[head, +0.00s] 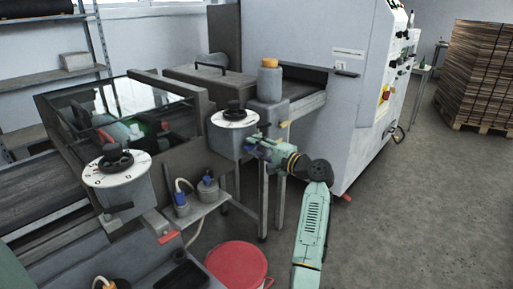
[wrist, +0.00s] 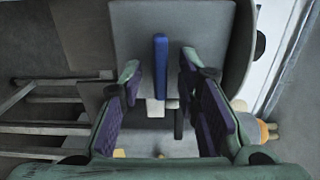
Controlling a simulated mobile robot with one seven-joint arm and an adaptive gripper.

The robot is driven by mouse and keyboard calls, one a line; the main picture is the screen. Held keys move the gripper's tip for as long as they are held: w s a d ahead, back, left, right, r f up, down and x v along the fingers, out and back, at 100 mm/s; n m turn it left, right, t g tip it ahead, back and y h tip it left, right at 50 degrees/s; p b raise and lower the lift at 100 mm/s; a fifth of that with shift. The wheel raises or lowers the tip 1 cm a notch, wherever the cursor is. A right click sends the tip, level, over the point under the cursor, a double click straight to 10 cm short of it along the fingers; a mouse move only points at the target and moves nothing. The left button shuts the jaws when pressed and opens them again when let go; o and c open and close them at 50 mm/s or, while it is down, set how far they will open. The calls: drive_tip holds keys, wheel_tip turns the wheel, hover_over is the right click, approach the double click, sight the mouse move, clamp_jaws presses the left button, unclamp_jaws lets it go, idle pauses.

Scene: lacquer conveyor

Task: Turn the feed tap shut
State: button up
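In the wrist view a flat blue lever (wrist: 161,66), which looks like the feed tap's handle, points away from a pale body below it against a grey housing (wrist: 213,30). My gripper (head: 257,142) is beside the right dial housing of the machine in the head view. In the wrist view its two fingers are spread wide, one on each side of the blue lever, with a clear gap on both sides. In the head view the lever is too small or hidden by my gripper to make out.
A left dial (head: 117,167) and a right dial (head: 235,118) stand on the machine. Below them a small shelf holds a blue-capped bottle (head: 181,199). A red-lidded bucket (head: 236,265) stands on the floor. The floor to the right is clear up to stacked cardboard (head: 475,80).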

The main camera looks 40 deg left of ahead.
drive_tip(key=s+d, duration=0.1)
drive_tip(key=d, duration=1.1)
